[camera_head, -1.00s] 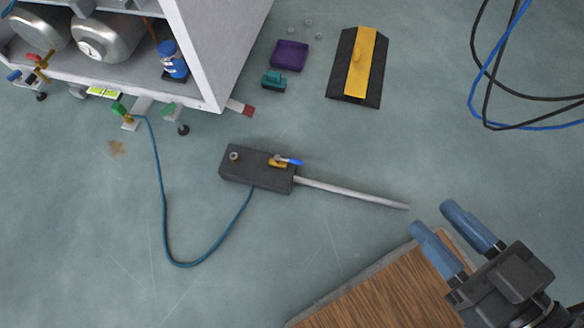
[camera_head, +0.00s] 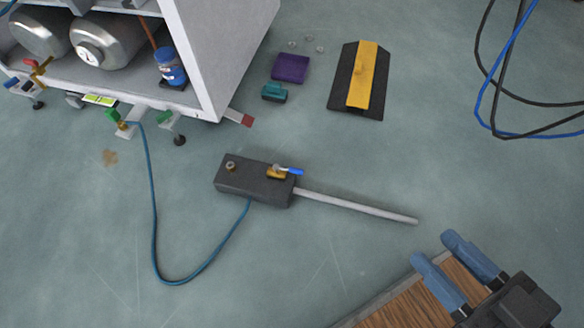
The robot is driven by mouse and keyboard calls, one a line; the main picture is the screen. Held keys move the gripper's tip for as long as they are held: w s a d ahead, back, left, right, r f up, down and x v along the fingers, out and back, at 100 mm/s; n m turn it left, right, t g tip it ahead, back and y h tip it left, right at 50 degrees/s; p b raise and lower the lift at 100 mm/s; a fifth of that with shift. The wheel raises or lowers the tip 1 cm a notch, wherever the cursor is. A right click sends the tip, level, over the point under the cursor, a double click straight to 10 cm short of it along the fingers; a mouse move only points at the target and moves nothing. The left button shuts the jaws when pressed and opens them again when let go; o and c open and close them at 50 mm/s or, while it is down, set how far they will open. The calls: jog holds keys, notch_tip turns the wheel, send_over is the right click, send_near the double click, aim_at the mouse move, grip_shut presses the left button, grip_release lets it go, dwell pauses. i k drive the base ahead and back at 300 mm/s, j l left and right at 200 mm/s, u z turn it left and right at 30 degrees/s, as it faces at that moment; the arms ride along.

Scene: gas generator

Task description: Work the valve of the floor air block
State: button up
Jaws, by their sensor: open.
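The floor air block (camera_head: 240,183) is a dark box lying on the floor near the middle of the view. Its valve (camera_head: 278,172) has a brass body on the block's right end, with a blue lever (camera_head: 293,171) pointing right. A round fitting sits on the block's left part. A grey pipe (camera_head: 360,206) runs from the block's right side toward the lower right. A blue hose (camera_head: 155,215) loops from the block to the cabinet. My gripper (camera_head: 434,247) is at the lower right, with blue fingers apart and nothing between them. It is well away from the valve, beyond the pipe's end.
A white cabinet (camera_head: 220,60) with metal tanks stands at the upper left. A purple tray (camera_head: 290,68), a teal item (camera_head: 274,92) and a black-and-yellow ramp (camera_head: 362,80) lie behind the block. Cables (camera_head: 500,80) lie upper right. A wooden board (camera_head: 410,302) is below my gripper.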

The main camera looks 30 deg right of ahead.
aim_at(290, 170)
jog(key=i+l+u, duration=0.55)
jog(key=u, duration=0.3)
jog(key=l, duration=0.1)
